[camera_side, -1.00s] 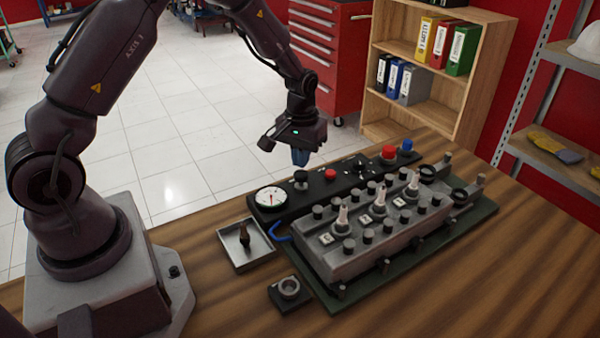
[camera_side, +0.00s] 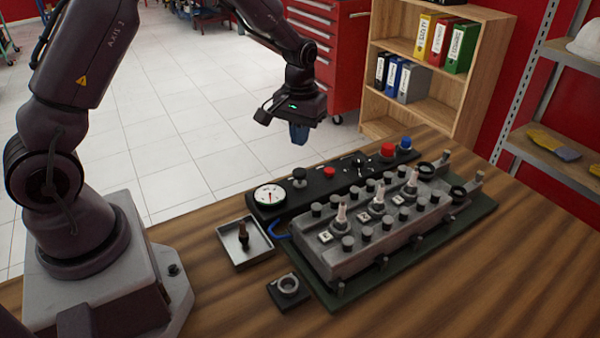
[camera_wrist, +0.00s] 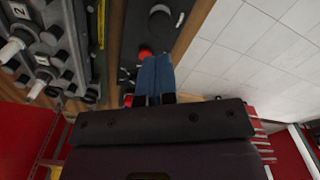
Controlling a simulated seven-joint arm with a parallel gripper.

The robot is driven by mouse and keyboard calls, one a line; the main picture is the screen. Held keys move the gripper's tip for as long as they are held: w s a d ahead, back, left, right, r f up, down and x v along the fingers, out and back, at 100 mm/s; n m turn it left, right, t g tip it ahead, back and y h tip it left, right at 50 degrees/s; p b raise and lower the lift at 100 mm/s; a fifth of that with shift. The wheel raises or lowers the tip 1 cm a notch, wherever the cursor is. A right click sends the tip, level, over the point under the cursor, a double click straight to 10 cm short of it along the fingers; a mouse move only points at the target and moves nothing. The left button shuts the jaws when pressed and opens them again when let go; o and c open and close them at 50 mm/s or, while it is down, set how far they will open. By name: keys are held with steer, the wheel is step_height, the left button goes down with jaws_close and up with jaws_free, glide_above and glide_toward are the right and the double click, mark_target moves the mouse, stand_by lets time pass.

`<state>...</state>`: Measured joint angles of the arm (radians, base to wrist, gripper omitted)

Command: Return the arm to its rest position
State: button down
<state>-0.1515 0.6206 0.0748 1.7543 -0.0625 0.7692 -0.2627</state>
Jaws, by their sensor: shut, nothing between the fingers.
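My gripper (camera_side: 299,133) has blue fingers that are shut with nothing between them. In the side view it hangs in the air above the far edge of the table, behind the black control panel (camera_side: 318,182), and touches nothing. In the wrist view the shut blue fingers (camera_wrist: 154,76) point up the picture, with the panel and part of the engine trainer (camera_wrist: 45,50) beyond them. My arm reaches over from its base on the left.
The grey engine trainer (camera_side: 330,262) with several white plugs sits on a dark plate. A gauge (camera_side: 269,196), a red button (camera_side: 388,150) and a blue one (camera_side: 405,143) stand on the panel. A metal tray (camera_side: 240,258) and a small socket block (camera_side: 289,289) lie nearer. The right tabletop is clear.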

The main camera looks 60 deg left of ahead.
steer(key=s+d+r+m+t, duration=0.2)
steer(key=s+d+r+m, duration=0.1)
steer(key=s+r, duration=0.7)
steer(key=s+d+r+m+t, duration=0.3)
steer(key=s+d+r, duration=0.2)
steer(key=s+r, duration=0.5)
steer(key=shift+s+d+t, duration=0.3)
steer(key=shift+s+d, duration=0.1)
steer(key=shift+s, duration=0.55)
